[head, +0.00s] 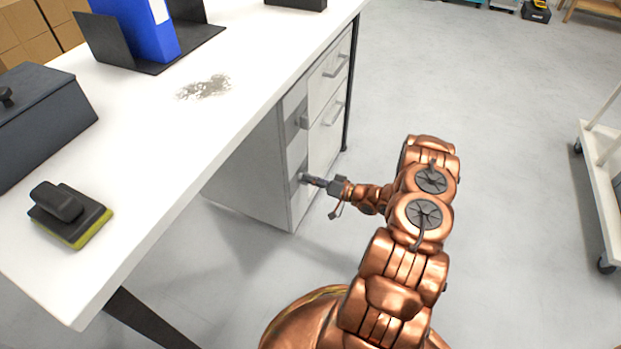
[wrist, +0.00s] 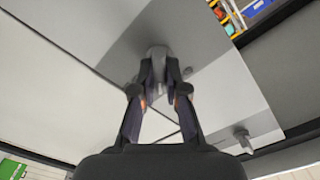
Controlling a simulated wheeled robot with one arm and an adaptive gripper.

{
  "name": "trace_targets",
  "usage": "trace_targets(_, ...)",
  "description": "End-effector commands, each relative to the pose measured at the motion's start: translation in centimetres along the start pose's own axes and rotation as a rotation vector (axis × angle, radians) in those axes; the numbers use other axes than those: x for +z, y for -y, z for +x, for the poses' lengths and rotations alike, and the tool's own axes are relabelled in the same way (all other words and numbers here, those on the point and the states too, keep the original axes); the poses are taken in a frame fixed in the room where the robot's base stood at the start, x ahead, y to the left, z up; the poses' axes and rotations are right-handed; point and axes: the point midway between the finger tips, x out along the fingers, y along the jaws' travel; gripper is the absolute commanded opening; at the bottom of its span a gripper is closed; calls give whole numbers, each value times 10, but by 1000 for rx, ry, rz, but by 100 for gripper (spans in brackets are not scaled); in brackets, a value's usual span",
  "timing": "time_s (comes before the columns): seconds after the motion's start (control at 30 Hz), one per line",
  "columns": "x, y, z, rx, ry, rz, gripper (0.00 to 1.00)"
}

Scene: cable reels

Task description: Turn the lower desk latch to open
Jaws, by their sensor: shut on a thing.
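The desk's drawer cabinet (head: 262,165) is light grey and stands under the white desk top. The lower latch (head: 301,176) is a small grey handle on the cabinet's narrow front strip. In the wrist view, the lower latch (wrist: 156,51) sits between my fingertips, and its outer end is partly hidden by them. My gripper (head: 308,180) reaches the cabinet from the right and is shut on this latch; it also shows in the wrist view (wrist: 159,78). The upper latch (head: 302,120) is higher on the same strip, apart from my gripper.
Two drawers with bar handles (head: 336,66) are right of the latches. The desk top (head: 190,135) holds a blue binder (head: 148,30), a dark box (head: 42,118) and a black-and-yellow tool (head: 70,215). A white cart (head: 603,175) stands far right. Floor between is clear.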

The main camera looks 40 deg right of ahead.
Motion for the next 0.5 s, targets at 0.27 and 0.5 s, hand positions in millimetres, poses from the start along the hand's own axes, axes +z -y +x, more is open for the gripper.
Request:
trace_targets(0.27,-1,0,4,-5,1,256,0)
trace_targets(0.5,0,0,5,-6,2,478,0)
